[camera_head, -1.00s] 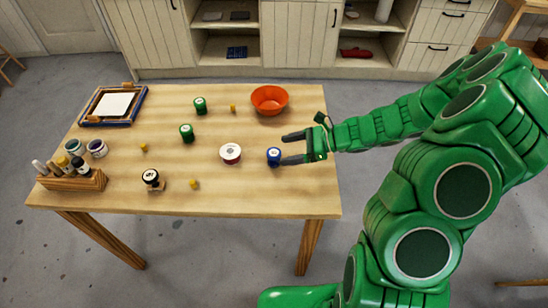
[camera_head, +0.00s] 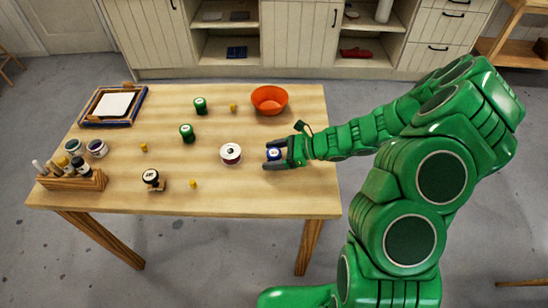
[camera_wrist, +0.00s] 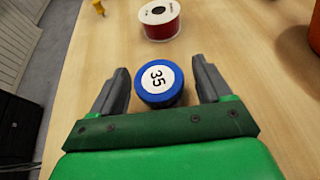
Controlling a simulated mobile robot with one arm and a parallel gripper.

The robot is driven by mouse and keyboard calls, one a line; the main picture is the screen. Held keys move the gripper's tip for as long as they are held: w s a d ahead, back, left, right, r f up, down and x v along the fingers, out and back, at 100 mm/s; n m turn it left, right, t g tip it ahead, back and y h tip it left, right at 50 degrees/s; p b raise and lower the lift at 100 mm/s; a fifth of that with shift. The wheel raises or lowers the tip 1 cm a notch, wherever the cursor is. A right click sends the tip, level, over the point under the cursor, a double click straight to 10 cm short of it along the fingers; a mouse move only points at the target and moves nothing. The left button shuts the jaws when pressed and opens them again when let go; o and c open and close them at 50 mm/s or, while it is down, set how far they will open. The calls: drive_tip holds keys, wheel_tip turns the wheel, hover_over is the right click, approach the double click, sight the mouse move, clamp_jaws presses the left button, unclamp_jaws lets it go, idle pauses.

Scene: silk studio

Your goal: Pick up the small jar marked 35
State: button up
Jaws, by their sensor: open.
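The small jar marked 35 (camera_wrist: 158,82) has a blue lid with a white label and stands upright on the wooden table. In the head view the jar (camera_head: 274,154) is at the table's right side. My gripper (camera_wrist: 160,80) is open, with one dark finger on each side of the jar. In the wrist view, small gaps show between the jar and both fingers. In the head view my gripper (camera_head: 272,155) reaches in from the right, its fingers around the jar.
A red-and-white spool (camera_head: 230,153) stands just left of the jar. An orange bowl (camera_head: 269,100) is behind. Two green jars (camera_head: 187,133), yellow pieces (camera_head: 193,184), a stamp (camera_head: 152,179) and a bottle rack (camera_head: 75,180) stand farther left. The table's front right is clear.

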sight(269, 152)
drive_tip(key=shift+a+f, duration=0.25)
drive_tip(key=shift+a, duration=0.4)
drive_tip(key=shift+w, duration=0.1)
drive_tip(key=c, duration=1.1)
drive_tip(key=shift+r, duration=0.15)
drive_tip(key=shift+r, duration=4.9)
